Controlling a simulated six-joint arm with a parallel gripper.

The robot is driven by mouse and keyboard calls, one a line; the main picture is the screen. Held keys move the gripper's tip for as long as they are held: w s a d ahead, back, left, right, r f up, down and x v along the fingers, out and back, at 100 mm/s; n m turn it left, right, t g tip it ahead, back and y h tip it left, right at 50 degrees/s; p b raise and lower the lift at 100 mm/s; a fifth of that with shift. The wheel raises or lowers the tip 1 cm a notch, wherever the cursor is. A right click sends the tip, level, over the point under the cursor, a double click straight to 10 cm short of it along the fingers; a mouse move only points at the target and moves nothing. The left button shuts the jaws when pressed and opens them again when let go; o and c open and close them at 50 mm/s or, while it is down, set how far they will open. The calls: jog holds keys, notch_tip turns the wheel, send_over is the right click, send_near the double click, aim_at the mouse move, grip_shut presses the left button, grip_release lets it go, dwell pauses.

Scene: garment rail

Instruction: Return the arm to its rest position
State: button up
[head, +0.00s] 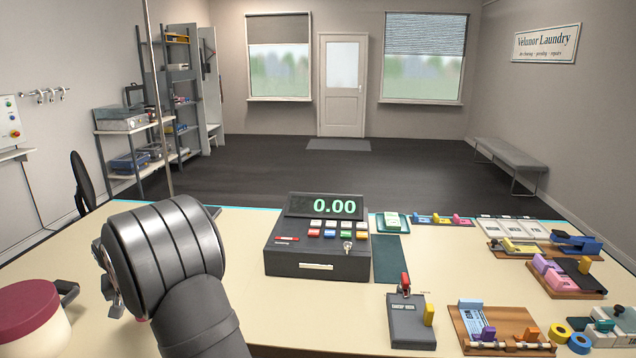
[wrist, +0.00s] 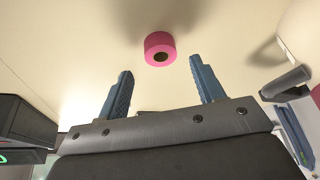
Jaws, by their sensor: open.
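My gripper (wrist: 161,74) is open in the wrist view, its two blue-grey fingers spread apart with nothing between them. A pink ring-shaped roll (wrist: 158,47) lies on the cream counter just beyond the fingertips, apart from them. In the head view my dark grey arm (head: 165,250) stands at the left front over the counter and hides most of the gripper and the counter behind it. A thin vertical pole (head: 160,110) rises behind the arm.
A cash register (head: 317,245) reading 0.00 stands mid-counter (head: 240,330). A card reader (head: 411,320), trays and tape rolls fill the right side. A white tub with a dark red lid (head: 28,308) stands at the left front, close to my arm. Bare counter lies between arm and register.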

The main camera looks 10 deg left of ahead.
jog(key=x, duration=0.5)
jog(key=shift+f, duration=0.2)
notch_tip(320, 180, up, 3)
jog(key=shift+f, duration=0.15)
jog(key=shift+r, duration=0.6)
jog(key=shift+f, duration=0.1)
